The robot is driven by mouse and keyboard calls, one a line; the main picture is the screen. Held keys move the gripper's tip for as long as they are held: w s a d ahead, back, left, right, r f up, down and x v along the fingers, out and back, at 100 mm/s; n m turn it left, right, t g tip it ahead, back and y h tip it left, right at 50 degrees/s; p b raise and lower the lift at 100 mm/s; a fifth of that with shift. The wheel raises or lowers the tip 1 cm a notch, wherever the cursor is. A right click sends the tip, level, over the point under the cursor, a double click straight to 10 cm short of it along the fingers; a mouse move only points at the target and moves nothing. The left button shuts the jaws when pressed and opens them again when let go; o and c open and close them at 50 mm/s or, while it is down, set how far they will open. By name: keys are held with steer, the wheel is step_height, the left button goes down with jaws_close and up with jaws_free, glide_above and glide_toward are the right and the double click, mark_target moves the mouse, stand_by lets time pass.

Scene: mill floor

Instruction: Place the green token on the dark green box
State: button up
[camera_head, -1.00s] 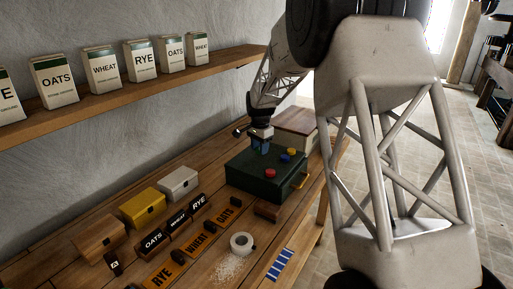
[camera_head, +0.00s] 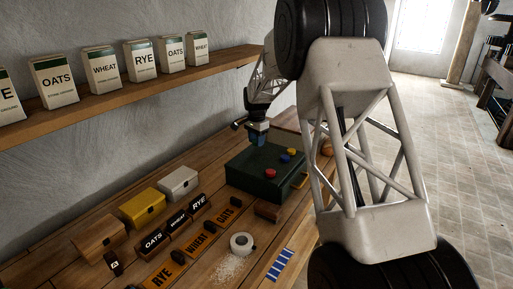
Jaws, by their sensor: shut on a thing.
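The dark green box (camera_head: 247,178) stands on the wooden bench. A red token (camera_head: 270,173), a blue token (camera_head: 284,158) and a yellow token (camera_head: 292,151) sit on its top, towards the right side. My gripper (camera_head: 258,143) points down over the box's back left part, close above its top. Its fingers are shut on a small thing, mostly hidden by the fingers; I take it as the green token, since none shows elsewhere. Whether it touches the box top cannot be told.
White (camera_head: 178,183), yellow (camera_head: 142,207) and wooden (camera_head: 98,238) boxes stand left, behind labelled blocks. A white ring-shaped item (camera_head: 241,243) with spilled grains and a blue striped card (camera_head: 280,265) lie in front. My arm hides the bench's right end. Labelled packets line the shelf (camera_head: 130,100).

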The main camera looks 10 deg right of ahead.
mark_target(256, 152)
steer(key=shift+f, duration=1.75)
steer(key=shift+f, duration=0.1)
steer(key=o, duration=0.9)
step_height(256, 152, up, 12)
steer(key=shift+r, duration=0.1)
